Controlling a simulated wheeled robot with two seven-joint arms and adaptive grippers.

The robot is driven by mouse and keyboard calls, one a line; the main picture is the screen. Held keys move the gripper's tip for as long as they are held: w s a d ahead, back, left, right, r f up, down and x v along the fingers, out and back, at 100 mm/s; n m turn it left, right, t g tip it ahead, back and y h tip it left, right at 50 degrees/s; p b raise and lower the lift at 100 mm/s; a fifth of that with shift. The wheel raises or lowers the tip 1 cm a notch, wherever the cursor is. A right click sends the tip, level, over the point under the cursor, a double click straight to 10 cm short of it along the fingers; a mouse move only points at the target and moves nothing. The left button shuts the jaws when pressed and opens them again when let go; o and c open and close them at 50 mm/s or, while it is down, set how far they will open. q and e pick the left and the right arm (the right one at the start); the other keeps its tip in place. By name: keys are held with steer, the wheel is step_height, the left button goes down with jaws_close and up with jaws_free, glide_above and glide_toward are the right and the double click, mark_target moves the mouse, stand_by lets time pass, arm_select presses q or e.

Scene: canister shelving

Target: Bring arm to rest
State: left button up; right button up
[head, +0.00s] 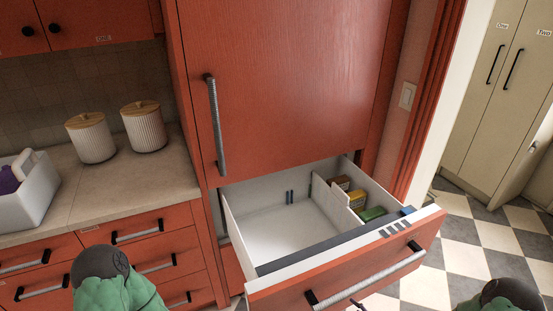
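My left arm shows only as a green link with a dark rounded cap at the bottom left; its gripper is out of the frame. My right arm shows only as a dark rounded link with a little green at the bottom right corner. A small dark tip at the bottom edge, just below the drawer handle (375,277), may be part of my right gripper (357,304). Too little of it shows to tell whether it is open, shut or touching the handle. The red-fronted drawer (272,285) stands pulled out below the tall red door (285,80).
The drawer's right compartment holds several small coloured packages (357,199); its larger left part looks mostly empty. Two ribbed white canisters with wooden lids (92,138) (144,127) and a white bin (32,198) stand on the counter (150,183). Checkered floor (465,262) lies open at right.

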steer(key=s+a+f+m+g, duration=0.3)
steer(key=s+a, duration=0.1)
steer(key=a, duration=0.2)
steer(key=s+a+f+m+g, duration=0.4)
steer(key=a, duration=0.3)
steer(key=s+a+m+g, duration=0.4)
steer(key=s+a+g, duration=0.15)
steer(key=s, duration=0.55)
steer(key=shift+n+t, duration=0.4)
steer(key=shift+t, duration=0.05)
steer(key=r, duration=0.1)
steer(key=w+a+r+p, duration=0.1)
steer(key=a+r, duration=0.1)
steer(key=shift+w+r+p, duration=0.1)
steer(key=shift+w+p, duration=0.3)
